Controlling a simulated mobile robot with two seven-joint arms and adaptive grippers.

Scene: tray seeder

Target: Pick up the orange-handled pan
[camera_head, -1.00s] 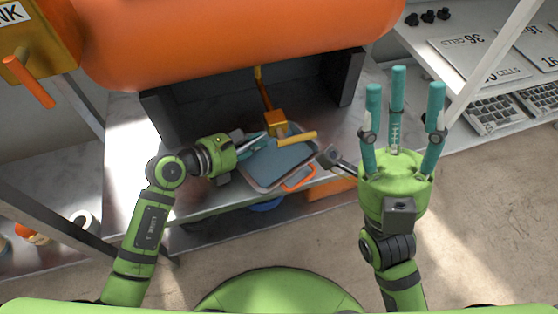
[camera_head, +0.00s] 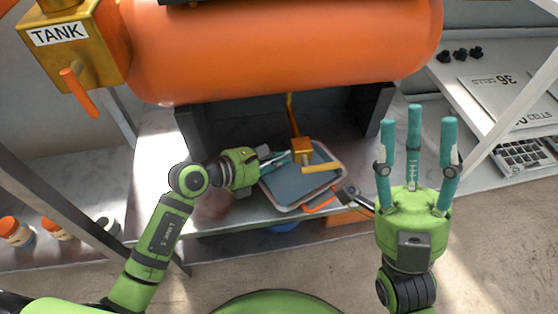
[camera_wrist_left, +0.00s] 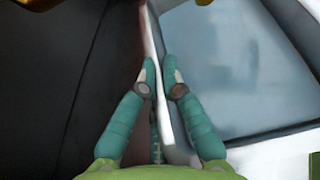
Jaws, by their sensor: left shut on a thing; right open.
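The orange-handled pan (camera_head: 300,185) is a shallow grey-blue tray with a pale rim, lying under the tank's outlet. Its orange handle (camera_head: 320,201) shows at the front right side. In the left wrist view, my left fingers (camera_wrist_left: 162,72) stand on either side of the pan's pale rim (camera_wrist_left: 166,110). My right gripper (camera_head: 415,122) is open and empty, pointing up, to the right of the pan.
A large orange tank (camera_head: 280,50) hangs above, with a brass outlet (camera_head: 302,150) and yellow lever over the pan. A dark stand (camera_head: 190,130) backs the grey bench. Seed trays (camera_head: 525,152) lie on the right shelf. Orange-lidded jars (camera_head: 14,232) stand lower left.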

